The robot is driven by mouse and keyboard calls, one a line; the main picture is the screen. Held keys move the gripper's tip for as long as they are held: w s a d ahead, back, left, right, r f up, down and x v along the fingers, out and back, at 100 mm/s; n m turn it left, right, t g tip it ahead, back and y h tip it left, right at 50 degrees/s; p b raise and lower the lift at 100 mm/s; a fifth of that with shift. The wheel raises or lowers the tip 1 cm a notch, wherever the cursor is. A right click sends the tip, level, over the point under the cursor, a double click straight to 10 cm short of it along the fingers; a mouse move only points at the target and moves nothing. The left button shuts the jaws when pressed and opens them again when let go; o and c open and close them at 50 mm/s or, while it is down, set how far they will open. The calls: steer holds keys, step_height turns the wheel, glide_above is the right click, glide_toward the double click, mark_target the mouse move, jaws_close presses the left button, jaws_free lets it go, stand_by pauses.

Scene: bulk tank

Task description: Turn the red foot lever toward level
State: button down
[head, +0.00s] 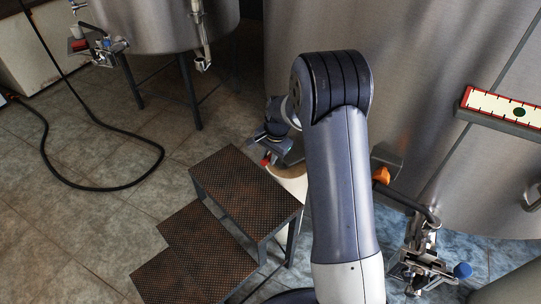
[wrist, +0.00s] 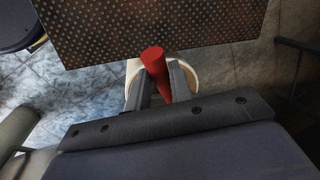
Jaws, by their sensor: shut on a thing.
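The red foot lever (wrist: 153,62) shows in the wrist view as a short tapered red bar, standing tilted between the two grey fingers of my gripper (wrist: 161,82). The fingers are shut on it. In the head view my gripper (head: 274,147) is beyond the arm, and only a small red bit of the lever (head: 265,161) shows beside it. A cream-white rounded body (head: 290,181) stands just below; it also shows behind the fingers in the wrist view (wrist: 188,67). The lever's mount is hidden.
Brown metal steps (head: 243,188) stand close to my gripper, and their tread plate (wrist: 180,22) fills the top of the wrist view. A large steel tank (head: 430,90) is at right, with a valve fitting (head: 420,262) below. A black hose (head: 110,188) lies on the tiles at left.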

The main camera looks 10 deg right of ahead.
steer(key=c, duration=1.3)
jaws_free()
steer(key=shift+o, duration=0.2)
step_height(320, 180, up, 11)
steer(key=s+d+p, duration=0.1)
steer(key=shift+s, duration=0.3)
steer(key=shift+d+f, duration=0.1)
steer(key=shift+f, duration=0.05)
steer(key=f, duration=0.3)
steer(key=w+a+f, duration=0.1)
steer(key=f, duration=0.3)
steer(key=f+b, duration=0.1)
steer(key=f, duration=0.3)
steer(key=shift+w+a, duration=0.15)
steer(key=shift+w, duration=0.1)
steer(key=shift+s+d+r+n, duration=0.15)
steer(key=shift+d+n, duration=0.1)
steer(key=shift+n, duration=0.05)
